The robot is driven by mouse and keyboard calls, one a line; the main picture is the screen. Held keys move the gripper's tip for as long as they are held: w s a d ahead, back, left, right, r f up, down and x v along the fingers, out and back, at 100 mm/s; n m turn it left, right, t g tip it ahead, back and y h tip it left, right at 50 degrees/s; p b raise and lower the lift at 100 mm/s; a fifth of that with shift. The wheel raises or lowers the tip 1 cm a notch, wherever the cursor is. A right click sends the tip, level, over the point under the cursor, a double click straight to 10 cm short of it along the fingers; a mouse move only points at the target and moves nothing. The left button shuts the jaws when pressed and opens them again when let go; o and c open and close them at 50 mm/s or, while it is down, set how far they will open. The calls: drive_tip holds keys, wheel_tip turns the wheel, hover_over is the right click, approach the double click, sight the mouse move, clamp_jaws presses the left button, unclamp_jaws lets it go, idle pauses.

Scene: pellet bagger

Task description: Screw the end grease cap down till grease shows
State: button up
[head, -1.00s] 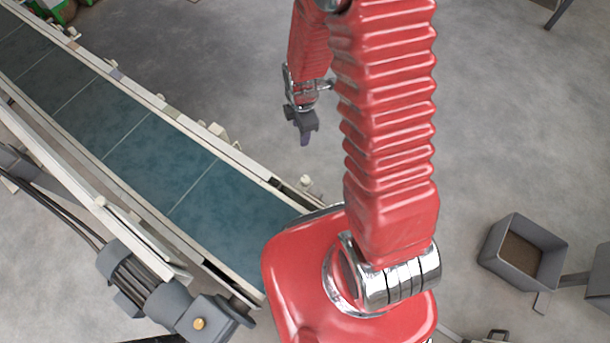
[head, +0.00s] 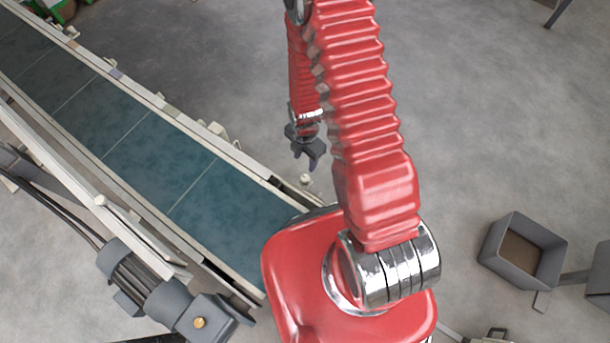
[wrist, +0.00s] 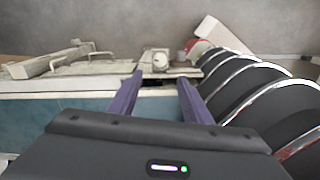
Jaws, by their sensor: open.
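A small pale round cap (head: 305,180) sits at the near right end of the conveyor's far side rail, seemingly the end grease cap. In the wrist view, the cap (wrist: 160,59) shows on a pale block at the belt's edge, straight ahead of and between my fingertips. My gripper (head: 309,163) is above and just behind the cap in the head view. In the wrist view, my gripper (wrist: 161,78) has its two purple fingers apart with nothing between them. The fingers look apart from the cap, though the height is hard to judge. No grease can be made out.
The conveyor (head: 160,155) with a teal belt runs from upper left to my base. A grey motor (head: 150,293) is on its near side. A grey open bin (head: 523,252) stands at the right.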

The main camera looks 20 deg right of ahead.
sight(305, 177)
drive_tip(key=shift+f, duration=0.15)
drive_tip(key=shift+f, duration=6.75)
drive_tip(key=shift+c, duration=0.3)
drive_tip(key=c, duration=1)
drive_tip(key=shift+m, duration=0.4)
drive_tip(key=m, duration=0.9)
